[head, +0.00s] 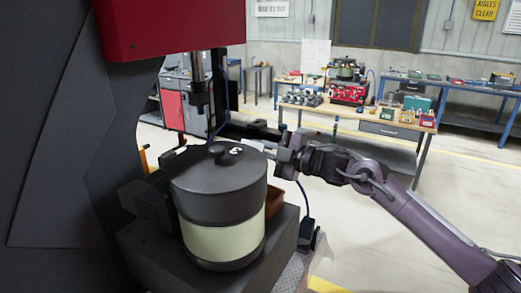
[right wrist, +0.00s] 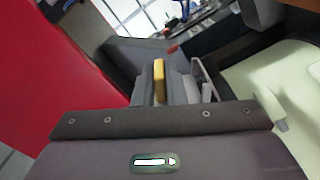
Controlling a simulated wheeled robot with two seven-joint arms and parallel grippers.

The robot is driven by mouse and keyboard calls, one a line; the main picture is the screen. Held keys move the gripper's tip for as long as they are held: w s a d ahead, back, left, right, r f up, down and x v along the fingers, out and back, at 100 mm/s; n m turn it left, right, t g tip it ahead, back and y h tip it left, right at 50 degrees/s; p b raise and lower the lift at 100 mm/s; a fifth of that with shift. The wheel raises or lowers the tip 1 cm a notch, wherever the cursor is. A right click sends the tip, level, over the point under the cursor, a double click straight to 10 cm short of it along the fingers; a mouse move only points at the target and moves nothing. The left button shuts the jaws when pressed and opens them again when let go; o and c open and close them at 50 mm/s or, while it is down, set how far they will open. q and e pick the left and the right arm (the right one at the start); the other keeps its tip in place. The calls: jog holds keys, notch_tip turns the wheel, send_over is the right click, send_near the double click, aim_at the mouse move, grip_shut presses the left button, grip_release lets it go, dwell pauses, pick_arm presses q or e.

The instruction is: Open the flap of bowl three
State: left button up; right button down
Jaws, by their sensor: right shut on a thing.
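Bowl three (head: 222,210) is a round feeder bowl with a black knobbed lid and a cream lower wall. A white mark that looks like a 3 is on its lid. My right gripper (head: 272,150) reaches in from the right, at the far right side of the bowl, level with its lid. In the right wrist view its jaws (right wrist: 180,85) are shut on a small yellow piece (right wrist: 159,80). I cannot tell if that piece belongs to the flap; the flap is not clear in either view. The cream wall (right wrist: 285,90) is close on the right there. My left gripper is not in view.
The bowl stands on a dark base (head: 270,262). A dark machine with a red housing (head: 165,25) fills the left. A wooden workbench (head: 350,118) stands farther back; open floor lies between.

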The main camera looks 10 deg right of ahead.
jog(key=shift+w+f+m, duration=0.15)
jog(key=shift+m, duration=0.45)
jog(key=shift+d, duration=0.1)
jog(key=c, duration=1.5)
grip_release()
jog(key=b+v, duration=0.3)
jog(key=v, duration=0.4)
jog(key=shift+s+d+b, duration=0.25)
jog(key=shift+b, duration=0.15)
